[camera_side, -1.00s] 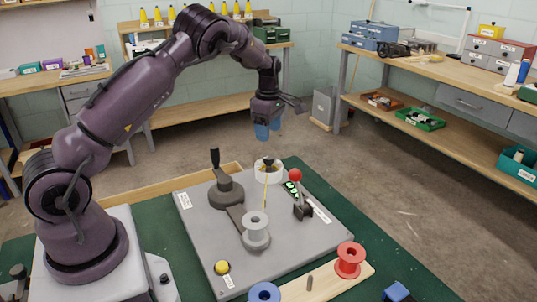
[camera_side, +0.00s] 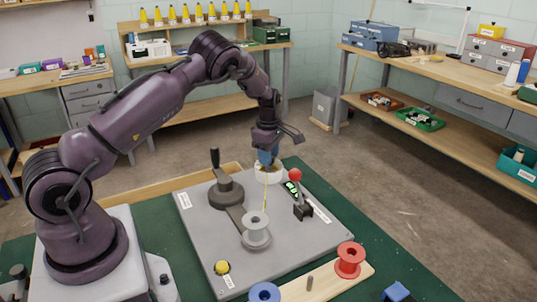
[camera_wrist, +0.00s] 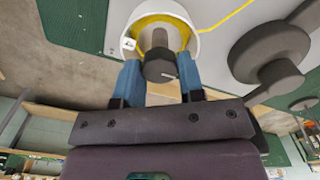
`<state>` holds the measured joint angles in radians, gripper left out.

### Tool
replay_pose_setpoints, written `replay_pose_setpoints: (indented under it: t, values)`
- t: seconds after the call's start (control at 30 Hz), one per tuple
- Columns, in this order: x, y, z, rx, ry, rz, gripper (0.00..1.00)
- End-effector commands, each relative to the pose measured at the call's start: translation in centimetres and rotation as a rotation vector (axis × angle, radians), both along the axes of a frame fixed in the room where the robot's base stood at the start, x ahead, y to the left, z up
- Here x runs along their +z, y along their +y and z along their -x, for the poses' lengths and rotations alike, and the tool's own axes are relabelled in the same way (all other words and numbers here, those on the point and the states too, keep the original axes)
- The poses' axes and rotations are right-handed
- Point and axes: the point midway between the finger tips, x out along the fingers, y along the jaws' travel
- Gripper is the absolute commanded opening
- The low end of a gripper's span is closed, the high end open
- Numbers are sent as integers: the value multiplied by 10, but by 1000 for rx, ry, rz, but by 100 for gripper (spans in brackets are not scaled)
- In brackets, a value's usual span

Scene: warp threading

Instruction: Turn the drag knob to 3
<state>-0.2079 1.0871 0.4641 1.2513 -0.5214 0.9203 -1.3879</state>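The drag knob (camera_wrist: 158,66) is a dark, short cylinder with a pale pointer line, in the middle of a white ring-shaped housing (camera_side: 269,174) at the back of the grey plate. My gripper (camera_wrist: 160,72) is down at the housing with its two blue fingers on either side of the knob. In the wrist view the fingers lie very close to the knob's sides; I cannot tell whether they press on it. In the side view the fingers (camera_side: 267,157) hide the knob. The display (camera_side: 292,187) shows green digits too small to read.
A red-topped lever (camera_side: 296,176) stands right of the housing. A dark crank (camera_side: 215,160) stands to the left. A yellow thread (camera_side: 265,200) runs from the housing towards the grey spool (camera_side: 256,226). A yellow button (camera_side: 222,267) and a red spool (camera_side: 349,260) lie nearer the front.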

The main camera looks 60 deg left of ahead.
Motion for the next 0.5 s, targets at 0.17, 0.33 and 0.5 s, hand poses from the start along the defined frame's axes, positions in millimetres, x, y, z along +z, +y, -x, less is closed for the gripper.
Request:
replay_pose_setpoints:
  t: [0.17, 0.33, 0.5]
  values:
    - [0, 0, 0, -1, 0, 0, 13]
    - [1, 0, 0, -22, 0, 0, 13]
    - [1, 0, 0, -89, -1, 0, 13]
